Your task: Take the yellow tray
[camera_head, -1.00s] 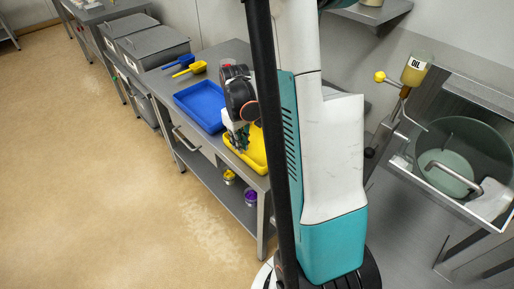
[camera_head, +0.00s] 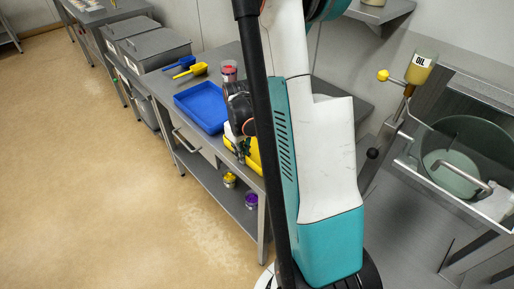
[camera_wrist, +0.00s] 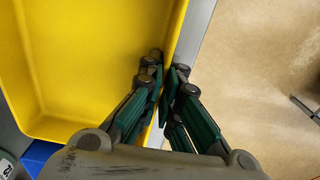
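The yellow tray (camera_head: 254,156) is on the steel table, just in front of the blue tray, and partly hidden by my arm in the head view. In the wrist view the yellow tray (camera_wrist: 85,60) fills the upper left, and its inside looks empty. My gripper (camera_wrist: 165,78) is at the tray's side wall on the table's aisle side. One finger is inside the wall and the other outside. The fingers are close together with the rim between them, so my gripper looks shut on the wall. In the head view my gripper (camera_head: 242,146) is small and partly hidden.
A blue tray (camera_head: 203,106), a blue scoop (camera_head: 180,62), a yellow scoop (camera_head: 192,70) and a red-topped container (camera_head: 229,70) are on the table. Small yellow (camera_head: 230,180) and purple (camera_head: 251,201) containers stand on the lower shelf. The floor at left is clear.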

